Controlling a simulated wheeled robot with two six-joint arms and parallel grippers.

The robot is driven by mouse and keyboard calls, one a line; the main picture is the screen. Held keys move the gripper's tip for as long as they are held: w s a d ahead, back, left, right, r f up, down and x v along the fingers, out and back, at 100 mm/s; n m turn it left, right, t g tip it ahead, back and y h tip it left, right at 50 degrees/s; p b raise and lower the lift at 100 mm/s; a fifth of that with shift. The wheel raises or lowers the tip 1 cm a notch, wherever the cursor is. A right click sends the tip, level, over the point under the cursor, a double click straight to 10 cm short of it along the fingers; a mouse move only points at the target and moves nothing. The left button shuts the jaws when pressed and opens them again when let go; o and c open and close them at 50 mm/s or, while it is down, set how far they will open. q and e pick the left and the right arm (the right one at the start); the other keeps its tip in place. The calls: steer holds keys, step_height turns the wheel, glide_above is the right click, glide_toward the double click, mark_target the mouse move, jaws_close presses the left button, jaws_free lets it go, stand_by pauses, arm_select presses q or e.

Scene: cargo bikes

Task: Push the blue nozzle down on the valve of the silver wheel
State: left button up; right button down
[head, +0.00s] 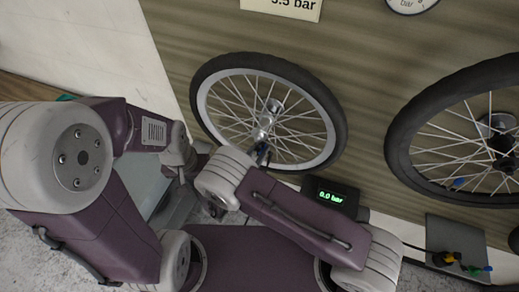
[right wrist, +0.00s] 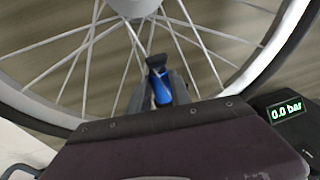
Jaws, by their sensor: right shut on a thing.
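The silver wheel (head: 325,151), with a black tyre, is mounted on a wood-grain panel in the head view; its silver rim (right wrist: 268,62) and spokes fill the right wrist view. My right gripper (head: 261,153) is in front of the wheel's lower middle. In the right wrist view its two grey fingers are shut on the blue nozzle (right wrist: 162,90), which has a black head pointing up toward the hub. I cannot make out the valve or whether the nozzle touches it. My left gripper (head: 187,165) is left of the wheel, partly hidden; its jaws are unclear.
A display (head: 331,196) reads 0.0 bar, below the silver wheel. A second wheel (head: 398,140) with a black tyre stands at the right. A grey holder (head: 447,229) at the lower right has several coloured fittings. A bar sign (head: 283,7) is cut off at the top.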

stand_by(0.3)
steer(key=c, duration=1.1)
jaws_free()
steer(key=shift+o, duration=0.5)
